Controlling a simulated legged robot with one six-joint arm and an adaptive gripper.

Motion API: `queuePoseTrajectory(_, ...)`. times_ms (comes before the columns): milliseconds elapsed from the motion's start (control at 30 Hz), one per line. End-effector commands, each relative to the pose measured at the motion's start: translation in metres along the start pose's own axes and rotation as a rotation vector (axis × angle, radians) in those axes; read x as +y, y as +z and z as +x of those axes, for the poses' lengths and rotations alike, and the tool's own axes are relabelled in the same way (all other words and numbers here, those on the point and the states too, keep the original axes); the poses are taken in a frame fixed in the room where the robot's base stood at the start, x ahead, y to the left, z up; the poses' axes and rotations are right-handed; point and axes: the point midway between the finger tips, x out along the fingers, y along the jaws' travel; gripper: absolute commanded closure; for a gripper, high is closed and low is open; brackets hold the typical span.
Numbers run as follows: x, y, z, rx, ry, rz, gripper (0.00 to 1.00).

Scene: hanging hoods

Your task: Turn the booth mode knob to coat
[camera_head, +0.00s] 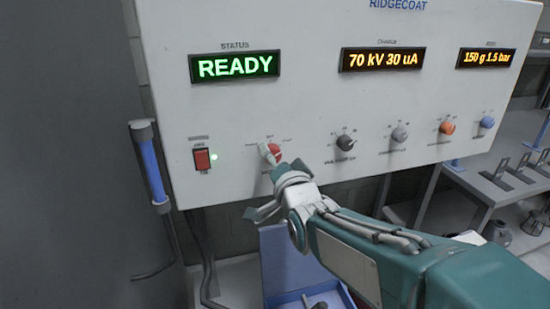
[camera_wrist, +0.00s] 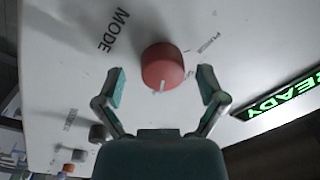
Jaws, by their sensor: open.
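The red booth mode knob (camera_head: 273,152) is on the lower left of the white panel. In the wrist view the red knob (camera_wrist: 162,66) sits just beyond and between the fingertips, with a white pointer mark on its edge. The word MODE is printed beside it; the smaller position labels are too small or blurred to read surely. My gripper (camera_wrist: 163,82) is open, with one finger on each side of the knob and visible gaps.
A READY display (camera_head: 235,67) is above. A black knob (camera_head: 346,143), grey knob (camera_head: 400,133), orange knob (camera_head: 447,127) and blue knob (camera_head: 487,122) line the right. A blue box (camera_head: 284,255) stands below.

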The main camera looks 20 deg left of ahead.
Motion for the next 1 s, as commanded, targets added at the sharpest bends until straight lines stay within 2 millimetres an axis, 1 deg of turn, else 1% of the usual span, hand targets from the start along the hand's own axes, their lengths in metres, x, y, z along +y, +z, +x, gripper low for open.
queuePoseTrajectory(167,-0.001,-0.001,-0.024,0.002,-0.002,0.0,0.1)
queuePoseTrajectory(400,0.0,-0.002,-0.069,0.002,-0.001,0.001,0.1)
queuePoseTrajectory(600,0.001,-0.001,-0.1,0.001,0.0,0.001,0.1)
queuePoseTrajectory(700,0.001,0.0,-0.11,0.001,0.0,0.0,0.1)
queuePoseTrajectory(800,0.002,0.001,-0.116,0.0,0.002,0.0,0.1)
queuePoseTrajectory(1000,0.002,0.001,-0.117,-0.001,0.002,0.0,0.1)
